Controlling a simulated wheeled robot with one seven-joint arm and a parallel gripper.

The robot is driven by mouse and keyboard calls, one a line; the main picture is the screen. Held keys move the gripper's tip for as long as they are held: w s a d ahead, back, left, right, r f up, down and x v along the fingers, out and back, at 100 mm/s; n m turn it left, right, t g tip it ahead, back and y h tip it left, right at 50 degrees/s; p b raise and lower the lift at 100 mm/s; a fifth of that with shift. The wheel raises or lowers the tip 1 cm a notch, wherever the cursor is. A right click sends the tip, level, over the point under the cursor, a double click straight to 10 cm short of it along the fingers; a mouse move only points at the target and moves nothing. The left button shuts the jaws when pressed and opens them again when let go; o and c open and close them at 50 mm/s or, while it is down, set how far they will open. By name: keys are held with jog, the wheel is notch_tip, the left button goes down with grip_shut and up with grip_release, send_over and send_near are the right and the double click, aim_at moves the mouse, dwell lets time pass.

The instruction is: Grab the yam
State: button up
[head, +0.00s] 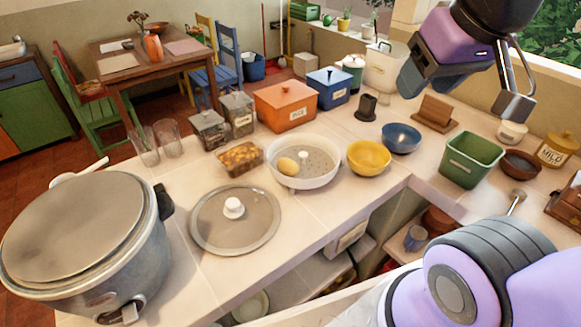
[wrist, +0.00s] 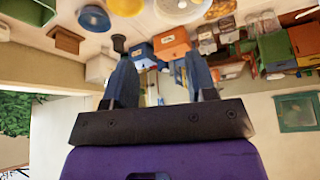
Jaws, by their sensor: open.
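A small tan-yellow oval, which looks like the yam (head: 288,166), lies in a wide white pan (head: 318,181) on the counter, left of the pan's central knob. The white pan also shows at the top edge of the wrist view (wrist: 180,14), partly cut off; I cannot clearly make out the yam there. My gripper (head: 463,92) is high at the upper right of the head view, well away from the pan and above the counter. In the wrist view its two blue-grey fingers (wrist: 160,78) are spread apart with nothing between them.
A yellow bowl (head: 369,158) and blue bowl (head: 401,138) stand right of the pan. A glass lid (head: 236,220) and large pot (head: 85,240) are left. A brown-filled container (head: 240,159) and orange box (head: 285,104) stand close by. A green bin (head: 472,160) is right.

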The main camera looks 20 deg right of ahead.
jog(key=o, duration=0.5)
jog(key=shift+w, duration=0.1)
jog(key=shift+o, duration=0.2)
jog(key=shift+w+a+n, duration=0.1)
jog(key=shift+w+n, duration=0.2)
jog(key=shift+w, duration=0.05)
jog(key=n+g, duration=0.5)
jog(key=n, duration=1.6)
send_over(288, 161)
notch_tip(288, 161, down, 24)
jog(key=shift+s, duration=0.1)
jog(key=shift+f, duration=4.95)
